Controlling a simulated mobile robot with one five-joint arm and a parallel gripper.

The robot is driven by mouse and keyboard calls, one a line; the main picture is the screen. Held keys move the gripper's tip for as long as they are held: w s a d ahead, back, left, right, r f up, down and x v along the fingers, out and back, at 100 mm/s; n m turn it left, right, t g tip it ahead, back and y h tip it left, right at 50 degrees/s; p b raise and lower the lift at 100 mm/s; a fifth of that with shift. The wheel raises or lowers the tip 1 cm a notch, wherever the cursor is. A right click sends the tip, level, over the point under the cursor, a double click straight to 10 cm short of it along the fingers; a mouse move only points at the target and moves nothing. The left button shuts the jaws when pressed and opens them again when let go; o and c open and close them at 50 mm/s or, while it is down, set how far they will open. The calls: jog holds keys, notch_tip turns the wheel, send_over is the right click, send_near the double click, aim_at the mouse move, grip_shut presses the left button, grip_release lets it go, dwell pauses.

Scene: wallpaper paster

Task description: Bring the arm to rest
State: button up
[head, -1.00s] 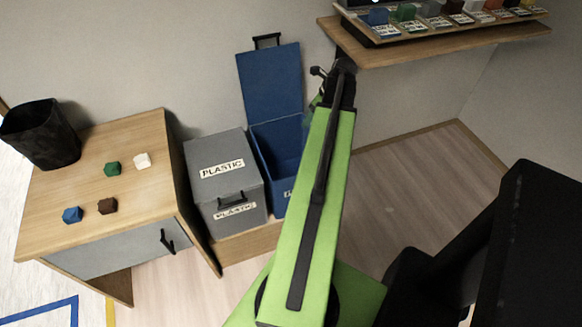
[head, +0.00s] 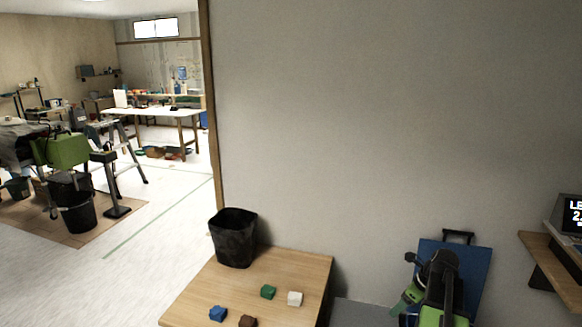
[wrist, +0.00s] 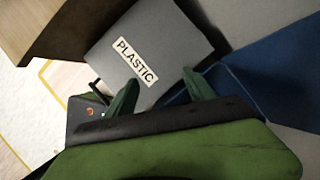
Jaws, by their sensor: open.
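My arm (head: 440,314), green and black, shows at the bottom right of the head view, in front of the blue lid. My gripper (wrist: 162,88) shows in the wrist view as two dark green fingers spread apart, with nothing between them. The fingers point towards the grey bin (wrist: 180,30) with its PLASTIC label, and I cannot tell the exact gap.
A blue bin's raised lid (head: 475,270) stands behind my arm. A wooden table (head: 200,290) carries a black basket (head: 233,238) and several small coloured blocks. A wooden shelf (head: 555,265) juts out at right. Open floor (head: 150,250) lies at left.

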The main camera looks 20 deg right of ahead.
jog(key=w+a+n, duration=0.3)
jog(key=a, duration=0.6)
jog(key=w+a+r+n+g+p, duration=0.1)
jog(key=w+a+n, duration=0.2)
jog(key=a, duration=0.7)
jog(key=w+a+r+n+g+p, duration=0.1)
jog(key=w+a+n, duration=0.2)
jog(key=a, duration=0.6)
jog(key=shift+a+r+y, duration=0.15)
jog(key=shift+y, duration=0.15)
jog(key=s+a+n+g+h+p, duration=0.1)
jog(key=s+a+n, duration=0.2)
jog(key=a+n, duration=0.3)
jog(key=s+a+n+g+h+p, duration=0.1)
jog(key=a+n, duration=0.6)
jog(key=n, duration=0.9)
jog(key=shift+s+a+r, duration=0.2)
jog(key=shift+s+r, duration=0.1)
jog(key=shift+s, duration=0.6)
